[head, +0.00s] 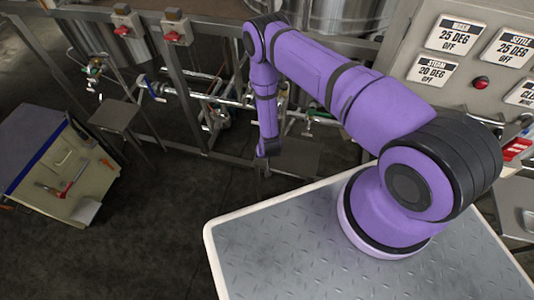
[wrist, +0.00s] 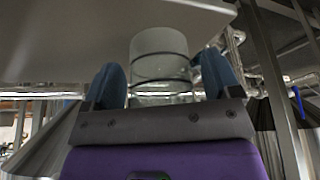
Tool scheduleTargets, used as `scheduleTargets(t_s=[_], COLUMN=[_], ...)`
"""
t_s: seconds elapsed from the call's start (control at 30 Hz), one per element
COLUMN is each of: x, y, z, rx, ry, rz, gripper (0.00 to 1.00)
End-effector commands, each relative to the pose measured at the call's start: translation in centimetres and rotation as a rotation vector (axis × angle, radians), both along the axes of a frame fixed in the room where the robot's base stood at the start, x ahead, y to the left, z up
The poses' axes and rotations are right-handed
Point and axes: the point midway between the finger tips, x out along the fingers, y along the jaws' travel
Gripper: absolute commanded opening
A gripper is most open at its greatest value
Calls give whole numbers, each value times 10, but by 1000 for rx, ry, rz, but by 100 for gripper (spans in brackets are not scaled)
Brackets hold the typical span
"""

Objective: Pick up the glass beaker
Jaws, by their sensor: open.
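The glass beaker (wrist: 158,45) is a clear, greyish cylinder in the wrist view, straight ahead of my gripper (wrist: 162,72). The two blue fingers stand apart, one to each side of the beaker's lower part in the picture. I cannot tell whether the beaker is fully between them or just beyond them, and no contact is visible. In the head view my arm reaches down to the frame below the tanks. The fingers and the beaker cannot be made out there.
A flat grey surface (wrist: 90,30) fills the upper left of the wrist view, close to the beaker. In the head view, pipes and valves (head: 215,100) run behind my arm. A small grey shelf (head: 293,160) lies beside its end. A tool cart (head: 75,180) stands left.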

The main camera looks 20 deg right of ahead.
Motion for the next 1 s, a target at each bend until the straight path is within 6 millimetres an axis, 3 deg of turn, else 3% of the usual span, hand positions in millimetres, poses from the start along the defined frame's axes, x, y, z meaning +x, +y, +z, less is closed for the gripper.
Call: scheduleTargets(t_s=[0.23, 0.47, 0.5, 0.8, 1.0], x=[1, 1, 1, 1, 1], y=[0, 0, 0, 0, 0], z=[-2, -1, -1, 0, 11], rx=[0, 0, 0, 0, 0], ry=[-1, -1, -1, -1, -1], rz=[0, -1, -1, -1, -1], gripper=[83, 33, 30, 30, 30])
